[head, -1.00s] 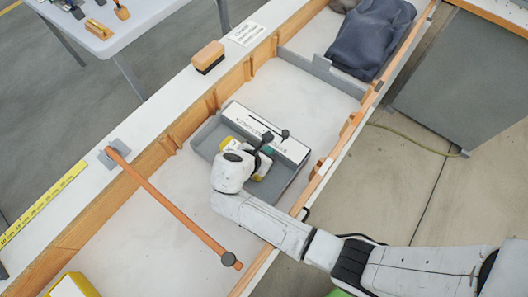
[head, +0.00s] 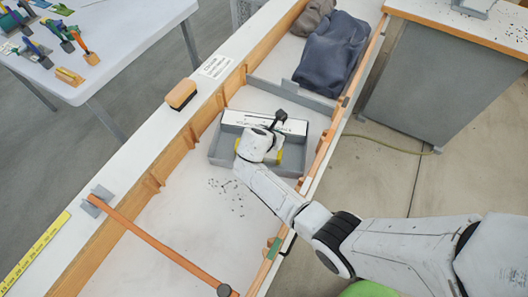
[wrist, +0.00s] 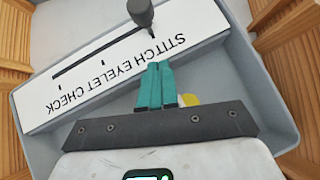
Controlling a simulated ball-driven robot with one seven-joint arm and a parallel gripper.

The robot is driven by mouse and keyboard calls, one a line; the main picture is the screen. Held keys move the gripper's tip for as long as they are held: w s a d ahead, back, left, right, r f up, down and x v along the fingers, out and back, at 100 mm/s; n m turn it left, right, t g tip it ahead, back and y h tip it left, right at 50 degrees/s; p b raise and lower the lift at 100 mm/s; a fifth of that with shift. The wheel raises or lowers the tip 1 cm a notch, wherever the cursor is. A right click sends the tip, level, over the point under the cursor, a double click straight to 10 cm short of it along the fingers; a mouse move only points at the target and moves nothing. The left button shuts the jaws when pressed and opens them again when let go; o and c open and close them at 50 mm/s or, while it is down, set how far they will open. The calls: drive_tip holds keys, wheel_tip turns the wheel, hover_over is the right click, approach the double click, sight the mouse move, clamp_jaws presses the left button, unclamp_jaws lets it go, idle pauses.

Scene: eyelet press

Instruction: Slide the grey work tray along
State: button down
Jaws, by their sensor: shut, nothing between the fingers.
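The grey work tray (head: 216,150) lies in a long white-floored trough, just short of a grey divider (head: 290,92). A white block marked "STITCH EYELET CHECK" (head: 232,117) sits along the tray's far side. It has a dark slot and a dark round-headed lever (head: 281,116), whose knob also shows in the wrist view (wrist: 141,12). My gripper's teal fingers (wrist: 155,80) are together, empty, over the tray and near the block's edge; I cannot tell whether they touch it. Something yellow (wrist: 190,100) shows partly behind the fingers. My wrist hides the tray's middle in the head view.
Wooden walls with blocks (head: 150,184) flank the trough. Dark specks (head: 228,188) lie on its floor near the tray. An orange bar (head: 160,247) crosses the near part. Dark cloth bags (head: 330,55) lie beyond the divider. A brush (head: 181,95) rests on the left ledge.

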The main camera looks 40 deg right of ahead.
drive_tip(key=w+d, duration=0.1)
drive_tip(key=d, duration=0.2)
drive_tip(key=w+d+b, duration=0.1)
drive_tip(key=d, duration=0.2)
drive_tip(key=w+d+b, duration=0.1)
drive_tip(key=d, duration=0.3)
drive_tip(key=shift+w+d+f, duration=0.1)
drive_tip(key=shift+f, duration=0.05)
drive_tip(key=shift+d, duration=0.4)
